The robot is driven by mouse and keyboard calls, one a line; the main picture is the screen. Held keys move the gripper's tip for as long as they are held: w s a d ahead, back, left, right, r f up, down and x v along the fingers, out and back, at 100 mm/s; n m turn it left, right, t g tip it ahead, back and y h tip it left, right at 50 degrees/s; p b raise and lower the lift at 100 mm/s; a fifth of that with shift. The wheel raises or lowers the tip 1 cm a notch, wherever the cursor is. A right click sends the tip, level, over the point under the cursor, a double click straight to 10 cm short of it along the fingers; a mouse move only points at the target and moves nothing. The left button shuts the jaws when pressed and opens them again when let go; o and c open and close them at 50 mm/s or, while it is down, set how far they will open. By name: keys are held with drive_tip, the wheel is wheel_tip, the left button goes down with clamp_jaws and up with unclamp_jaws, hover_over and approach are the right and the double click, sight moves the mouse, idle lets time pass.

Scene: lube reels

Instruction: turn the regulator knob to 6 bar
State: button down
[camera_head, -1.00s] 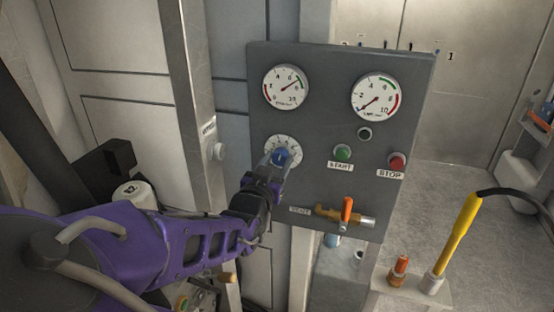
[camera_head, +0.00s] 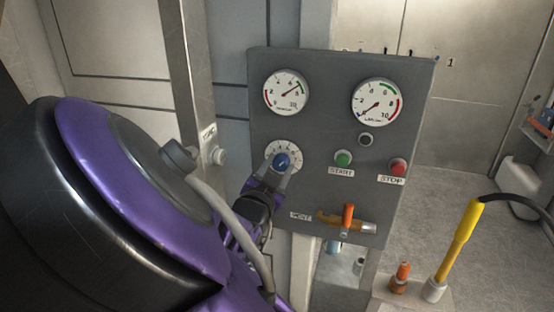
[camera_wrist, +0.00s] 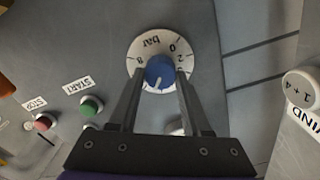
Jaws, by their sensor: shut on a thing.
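The regulator knob (camera_head: 281,160) is blue and sits on a round white dial (camera_head: 297,150) on the grey panel. My gripper (camera_head: 278,168) is shut on the knob, one finger on each side. In the wrist view the knob (camera_wrist: 159,72) is between my fingertips (camera_wrist: 158,80), and the dial appears upside down with 0, 2, 8 and "bar" readable. The knob's white mark points down, slightly left there, to the part between 2 and 8; the numbers there are hidden. The left gauge (camera_head: 287,92) above the knob has its needle pointing to the upper right.
The right gauge (camera_head: 377,102) has its needle near the low end. A green START button (camera_head: 343,158), a red STOP button (camera_head: 398,167) and an orange vent lever (camera_head: 348,215) are on the panel (camera_head: 320,130). A yellow-handled tool (camera_head: 458,240) stands at the right.

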drive_tip(key=shift+d+m+b, duration=0.1)
drive_tip(key=shift+m+b, duration=0.35)
drive_tip(key=shift+m, duration=0.75)
drive_tip(key=shift+r, duration=0.1)
drive_tip(key=shift+c, duration=1.8)
unclamp_jaws()
drive_tip(key=p+v, duration=0.6)
drive_tip(key=v, duration=1.1)
drive_tip(key=shift+s, duration=0.2)
